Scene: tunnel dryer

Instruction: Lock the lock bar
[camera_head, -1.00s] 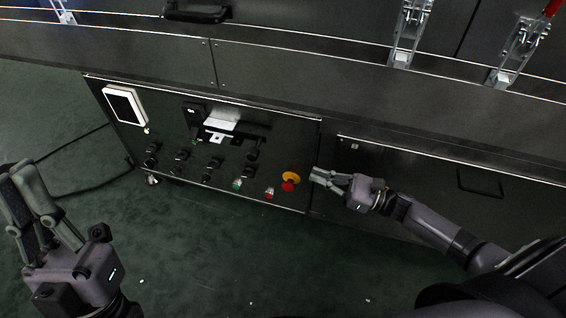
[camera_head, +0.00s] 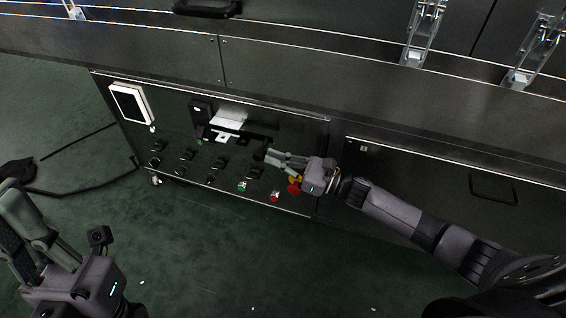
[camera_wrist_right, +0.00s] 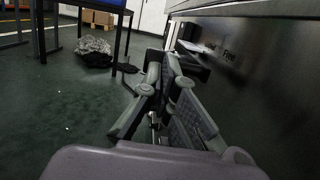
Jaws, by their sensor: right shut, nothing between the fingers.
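A dark bar (camera_head: 238,137) sticks out from the control panel, with white pieces beside and above it; I take it to be the lock bar, but cannot be sure. Dark bar and white pieces also show past the fingers in the right wrist view (camera_wrist_right: 192,66). My right gripper (camera_head: 272,157) is shut and empty, its fingertips just right of and slightly below the bar's right end. I cannot tell whether they touch it. It also shows in the right wrist view (camera_wrist_right: 165,65). My left gripper (camera_head: 22,205) is open and empty over the floor, far left of the panel.
A red emergency stop (camera_head: 294,187) sits below my right gripper's body. Several black knobs, a green button (camera_head: 242,186) and a red button (camera_head: 274,197) line the lower panel. A white-framed screen (camera_head: 130,103) is at the panel's left. Metal latches (camera_head: 424,35) stand above right.

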